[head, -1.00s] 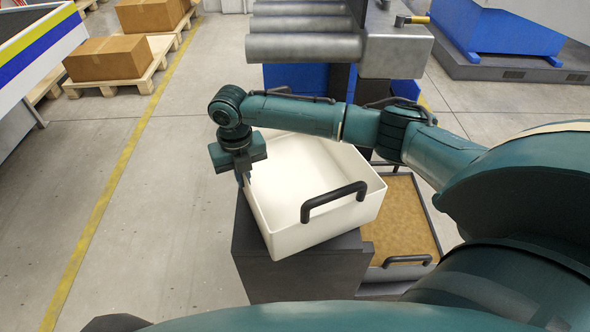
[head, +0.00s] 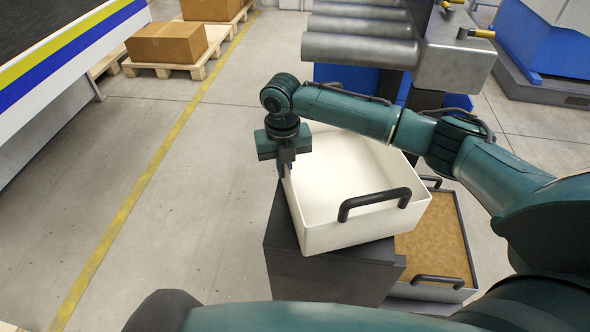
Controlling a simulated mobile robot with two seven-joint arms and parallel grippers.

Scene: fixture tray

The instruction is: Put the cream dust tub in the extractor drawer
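The cream tub (head: 318,222) is an open, empty-looking box with a black handle (head: 375,203) on its near wall. It rests at an angle on a dark grey block (head: 325,275). My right gripper (head: 287,166) points down at the tub's left rim, near the far left corner. Its fingertips are small and partly merge with the rim, so I cannot tell if they close on it. My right forearm crosses over the tub's far side and hides part of it. My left gripper is not in view. I cannot clearly identify the extractor drawer.
A grey-walled tray of brown material (head: 436,240) with black handles sits low, right of the block. Grey rollers (head: 362,35) and a metal housing (head: 455,62) stand behind. A cardboard box (head: 166,43) lies on a pallet. The floor at left is open.

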